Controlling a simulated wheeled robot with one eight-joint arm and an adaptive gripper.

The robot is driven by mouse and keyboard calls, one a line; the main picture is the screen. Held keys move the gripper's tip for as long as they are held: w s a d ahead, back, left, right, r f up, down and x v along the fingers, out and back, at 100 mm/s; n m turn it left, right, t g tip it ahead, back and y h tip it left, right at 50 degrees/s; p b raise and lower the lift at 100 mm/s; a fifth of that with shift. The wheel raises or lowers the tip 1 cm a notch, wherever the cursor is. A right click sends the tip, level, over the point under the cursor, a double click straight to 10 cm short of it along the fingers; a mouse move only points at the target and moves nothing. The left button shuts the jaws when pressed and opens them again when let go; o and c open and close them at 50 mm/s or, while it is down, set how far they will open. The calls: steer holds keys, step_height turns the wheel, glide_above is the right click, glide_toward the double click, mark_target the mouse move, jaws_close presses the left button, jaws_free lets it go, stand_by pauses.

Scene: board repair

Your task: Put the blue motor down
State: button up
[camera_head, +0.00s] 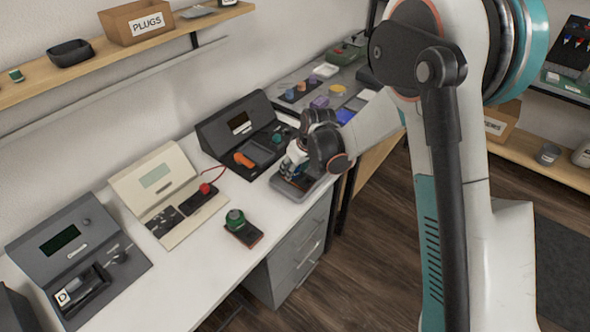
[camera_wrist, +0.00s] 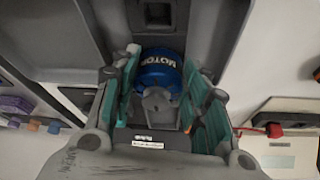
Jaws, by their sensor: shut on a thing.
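The blue motor (camera_wrist: 160,72), with "MOTOR" printed on its top, is between the teal-lined fingers of my gripper (camera_wrist: 162,85) in the wrist view. My gripper is shut on it. In the head view my gripper (camera_head: 297,160) points down over a small grey tray (camera_head: 283,187) near the table's front edge. The motor is mostly hidden by the fingers there. I cannot tell whether it touches the tray floor.
A black console (camera_head: 216,131) stands close behind and left of the tray. A cream console (camera_head: 150,172) with a red plug, a dark grey console (camera_head: 48,236) and a green part on a dark base (camera_head: 240,232) are farther left. White table (camera_head: 185,272) is clear at front left.

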steer(key=shift+r, duration=0.1)
steer(key=shift+f, duration=0.2)
steer(key=o, duration=1.1)
steer(key=shift+r, duration=0.1)
